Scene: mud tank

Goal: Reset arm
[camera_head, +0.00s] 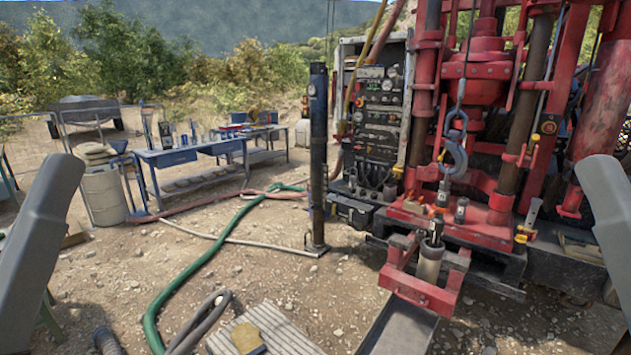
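My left arm shows as a grey link at the left edge of the head view, raised and angled. My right arm shows as a grey link at the right edge, also raised. Neither gripper is in the picture, so I cannot see whether they hold anything. Between the arms stands a red drilling rig (482,75) with a hook (453,155) hanging from a cable in front of it. No arm part that I can see touches the rig.
A blue workbench (180,156) with tools stands at the back left, near a pale barrel (104,195). A dark post (318,150) stands mid-view. A green hose (200,262) crosses the gravel. A metal trough (400,328) lies at the front below the rig.

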